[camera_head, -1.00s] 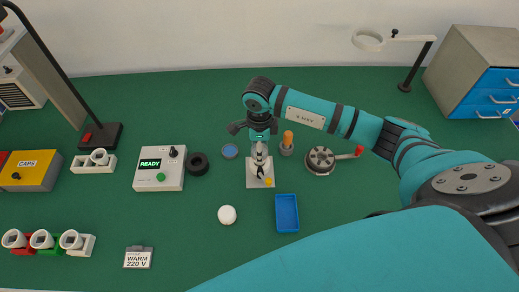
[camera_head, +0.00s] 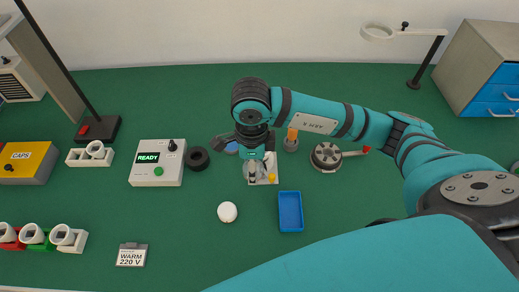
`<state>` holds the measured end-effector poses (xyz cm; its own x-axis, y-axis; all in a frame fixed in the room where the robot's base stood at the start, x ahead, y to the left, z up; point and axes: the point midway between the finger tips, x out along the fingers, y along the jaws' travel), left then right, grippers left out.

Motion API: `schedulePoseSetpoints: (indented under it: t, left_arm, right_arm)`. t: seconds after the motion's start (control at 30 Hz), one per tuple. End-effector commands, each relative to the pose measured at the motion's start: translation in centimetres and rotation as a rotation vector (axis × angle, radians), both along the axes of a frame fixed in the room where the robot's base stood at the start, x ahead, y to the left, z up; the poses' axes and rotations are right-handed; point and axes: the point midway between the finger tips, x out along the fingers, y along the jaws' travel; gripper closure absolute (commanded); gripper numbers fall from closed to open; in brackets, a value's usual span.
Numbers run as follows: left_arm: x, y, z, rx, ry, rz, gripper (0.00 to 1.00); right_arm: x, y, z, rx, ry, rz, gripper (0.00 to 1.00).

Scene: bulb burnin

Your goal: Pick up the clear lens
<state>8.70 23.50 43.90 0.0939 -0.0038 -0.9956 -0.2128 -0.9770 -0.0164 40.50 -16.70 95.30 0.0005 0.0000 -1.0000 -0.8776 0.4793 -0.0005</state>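My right gripper (camera_head: 248,146) reaches in from the right and hangs over the middle of the bench. Its dark fingers look spread apart, with nothing seen between them. Just below it is a white plate (camera_head: 272,181) with a yellow dot, bearing a small greyish, glassy-looking piece (camera_head: 252,173). I cannot tell for sure whether that piece is the clear lens. A blue disc (camera_head: 231,148) lies at the gripper's left finger, partly covered by it. A white round dome (camera_head: 227,212) lies apart, nearer the front. My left gripper is not in view.
A black ring (camera_head: 197,159) and the READY box (camera_head: 157,172) stand to the left. An orange-handled tool in a grey holder (camera_head: 291,143), a round device with a red-knobbed crank (camera_head: 325,157) and a blue tray (camera_head: 290,222) are to the right.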

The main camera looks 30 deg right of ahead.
Motion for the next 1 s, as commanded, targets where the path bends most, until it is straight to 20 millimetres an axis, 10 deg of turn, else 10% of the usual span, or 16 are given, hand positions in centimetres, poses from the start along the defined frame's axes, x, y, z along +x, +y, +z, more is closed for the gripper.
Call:
schedulePoseSetpoints:
  t: [0.33, 1.0]
  left_arm:
    - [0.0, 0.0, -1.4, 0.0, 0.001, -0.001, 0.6]
    - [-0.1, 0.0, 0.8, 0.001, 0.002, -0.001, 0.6]
  right_arm:
    - [-3.7, 3.3, 0.6, 0.001, -0.002, 0.001, 0.65]
    - [-4.0, 3.4, 4.6, 0.001, 0.0, -0.002, 0.65]
